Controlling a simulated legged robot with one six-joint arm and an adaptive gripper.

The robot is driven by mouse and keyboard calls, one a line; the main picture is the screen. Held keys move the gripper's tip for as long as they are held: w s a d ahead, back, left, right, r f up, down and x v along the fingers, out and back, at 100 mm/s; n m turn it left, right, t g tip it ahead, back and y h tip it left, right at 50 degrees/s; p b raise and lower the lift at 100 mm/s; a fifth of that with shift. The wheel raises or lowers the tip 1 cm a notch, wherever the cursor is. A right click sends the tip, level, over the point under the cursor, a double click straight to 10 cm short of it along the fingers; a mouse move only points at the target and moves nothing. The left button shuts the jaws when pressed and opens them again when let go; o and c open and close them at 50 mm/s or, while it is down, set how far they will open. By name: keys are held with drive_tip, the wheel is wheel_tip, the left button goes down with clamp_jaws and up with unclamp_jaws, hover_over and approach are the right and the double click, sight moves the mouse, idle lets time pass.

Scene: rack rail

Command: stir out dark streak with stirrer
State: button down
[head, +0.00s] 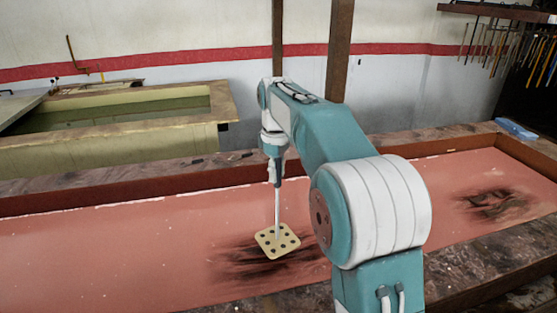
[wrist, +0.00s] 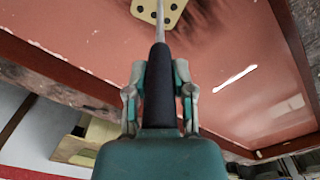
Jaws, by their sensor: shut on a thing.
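The stirrer is a pale rod with a square yellow plate (head: 278,241) full of dark holes at its lower end. My gripper (head: 276,172) points down and is shut on the stirrer's handle. The wrist view shows the black handle (wrist: 160,85) between the two fingers. The plate is at the surface of the reddish liquid (head: 120,240) in a long vat, over a dark streak (head: 235,262). I cannot tell how deep it sits. A second dark streak (head: 495,203) lies at the right, beyond my arm. My arm hides part of the liquid between them.
The vat's brown wall (head: 90,200) and broad stone-like rim surround the liquid. A wooden-edged tank (head: 110,145) of greenish liquid stands behind at left. Dark posts (head: 339,50) rise behind my arm. A blue item (head: 515,130) lies on the far rim; tools (head: 500,45) hang at upper right.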

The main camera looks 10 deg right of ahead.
wheel_tip(320, 180, down, 10)
idle(0.6)
drive_tip(key=shift+d, duration=0.1)
drive_tip(key=d, duration=1)
drive_tip(key=a, duration=1)
idle(1.6)
